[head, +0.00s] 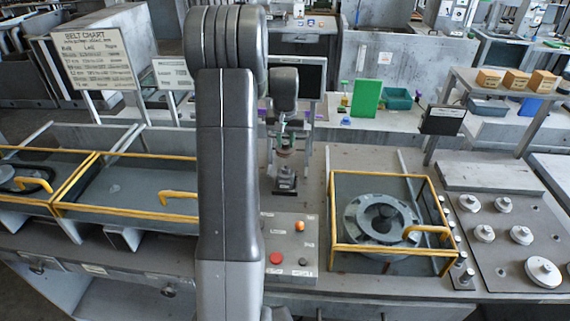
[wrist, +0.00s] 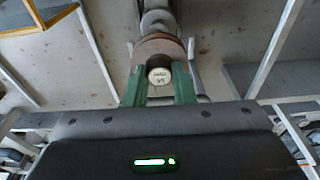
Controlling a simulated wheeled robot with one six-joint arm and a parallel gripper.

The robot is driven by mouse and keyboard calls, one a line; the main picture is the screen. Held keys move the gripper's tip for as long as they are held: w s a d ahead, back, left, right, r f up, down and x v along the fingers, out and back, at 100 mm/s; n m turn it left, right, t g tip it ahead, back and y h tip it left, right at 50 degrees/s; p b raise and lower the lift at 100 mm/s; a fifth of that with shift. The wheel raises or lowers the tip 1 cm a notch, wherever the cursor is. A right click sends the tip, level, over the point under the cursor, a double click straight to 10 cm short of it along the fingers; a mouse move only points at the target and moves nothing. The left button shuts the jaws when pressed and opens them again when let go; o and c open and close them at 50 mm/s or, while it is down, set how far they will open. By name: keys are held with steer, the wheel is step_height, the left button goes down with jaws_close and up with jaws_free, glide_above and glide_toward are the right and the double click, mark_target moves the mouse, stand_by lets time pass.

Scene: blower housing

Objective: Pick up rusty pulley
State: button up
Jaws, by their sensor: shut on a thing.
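The rusty pulley (wrist: 160,47) shows in the wrist view as a brown disc with a pale, labelled round end (wrist: 160,76) facing the camera. My gripper (wrist: 160,88) has its two green fingers on either side of that end, shut on it. In the head view the pulley (head: 286,152) is small and brownish under my gripper (head: 287,138), at the back middle of the bench. A dark grey stand (head: 285,181) is directly below it. I cannot tell whether the pulley still touches the stand.
A control panel (head: 290,242) with red and orange buttons lies in front of the stand. A yellow-framed bay (head: 333,215) with a round grey housing (head: 383,222) is to the right. Several grey discs (head: 485,233) sit on a plate at far right. A belt chart sign (head: 95,58) stands at back left.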

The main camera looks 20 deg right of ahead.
steer(key=s+a+r+b, duration=0.1)
steer(key=s+a, duration=0.3)
steer(key=s, duration=0.4)
steer(key=shift+r+b, duration=0.35)
steer(key=shift+r, duration=0.15)
steer(key=shift+s, duration=0.1)
